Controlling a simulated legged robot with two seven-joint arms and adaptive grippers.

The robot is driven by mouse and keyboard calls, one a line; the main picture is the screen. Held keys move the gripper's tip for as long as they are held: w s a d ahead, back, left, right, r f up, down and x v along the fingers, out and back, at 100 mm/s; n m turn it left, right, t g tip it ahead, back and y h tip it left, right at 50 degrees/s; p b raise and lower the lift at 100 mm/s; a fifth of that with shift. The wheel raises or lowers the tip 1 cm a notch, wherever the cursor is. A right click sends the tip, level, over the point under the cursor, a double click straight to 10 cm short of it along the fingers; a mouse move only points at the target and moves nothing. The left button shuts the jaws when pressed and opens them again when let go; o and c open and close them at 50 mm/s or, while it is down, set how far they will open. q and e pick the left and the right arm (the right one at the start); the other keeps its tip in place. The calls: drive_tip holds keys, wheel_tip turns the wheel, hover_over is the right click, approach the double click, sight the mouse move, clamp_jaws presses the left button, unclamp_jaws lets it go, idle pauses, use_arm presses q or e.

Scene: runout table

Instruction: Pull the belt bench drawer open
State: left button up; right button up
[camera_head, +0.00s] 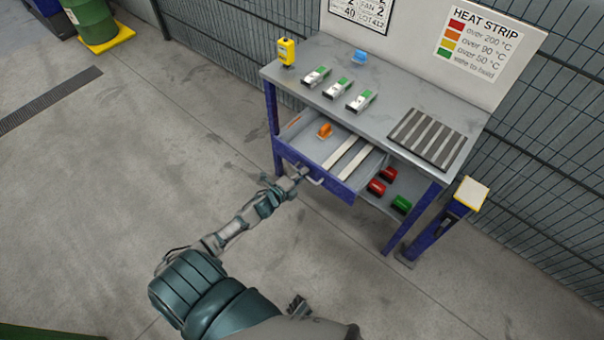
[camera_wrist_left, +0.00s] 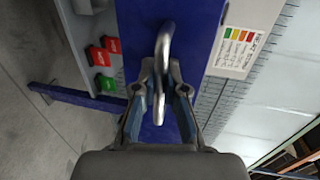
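The belt bench (camera_head: 400,107) is a grey-topped table with blue legs. Its drawer (camera_head: 290,153) has a blue front and stands pulled out from under the top. Inside lie an orange item (camera_head: 325,130) and pale strips (camera_head: 349,158). My left gripper (camera_head: 303,174) is at the metal handle (camera_head: 315,181) on the drawer front. In the left wrist view, the fingers (camera_wrist_left: 162,68) close in on both sides of the handle (camera_wrist_left: 163,42), against the blue drawer front (camera_wrist_left: 205,30). A small dark part of mine, perhaps the right gripper (camera_head: 297,305), shows at the bottom; its fingers are unclear.
Several white-and-green items (camera_head: 338,88), a yellow device (camera_head: 287,51) and a slatted grey mat (camera_head: 427,138) lie on the bench top. Red blocks (camera_head: 376,187) and a green block (camera_head: 401,204) sit on the lower shelf. A yellow-topped post (camera_head: 471,193) stands at right. The floor in front is clear.

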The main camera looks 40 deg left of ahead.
use_arm(q)
drive_tip(key=o, duration=0.4)
drive_tip(key=shift+s+d+f, duration=0.1)
drive_tip(key=shift+d+f, duration=0.1)
drive_tip(key=shift+f, duration=0.1)
drive_tip(key=shift+o, duration=0.4)
drive_tip(key=shift+r, duration=0.1)
drive_tip(key=v, duration=1.1)
drive_tip(key=shift+s+a, duration=0.15)
drive_tip(key=shift+s, duration=0.2)
drive_tip(key=s+d+f+n+g+y, duration=0.1)
drive_tip(key=s+f+n+g, duration=0.3)
drive_tip(key=f, duration=0.6)
drive_tip(key=s+d+f+n+g+y, duration=0.1)
drive_tip(key=s+f+n+g+y, duration=0.2)
drive_tip(key=f+n, duration=0.5)
drive_tip(key=s+d+f+n+g+h, duration=0.3)
drive_tip(key=s+d+f+g, duration=0.4)
drive_tip(key=s+d+f, duration=0.8)
drive_tip(key=shift+s+n, duration=0.6)
drive_tip(key=shift+n, duration=0.2)
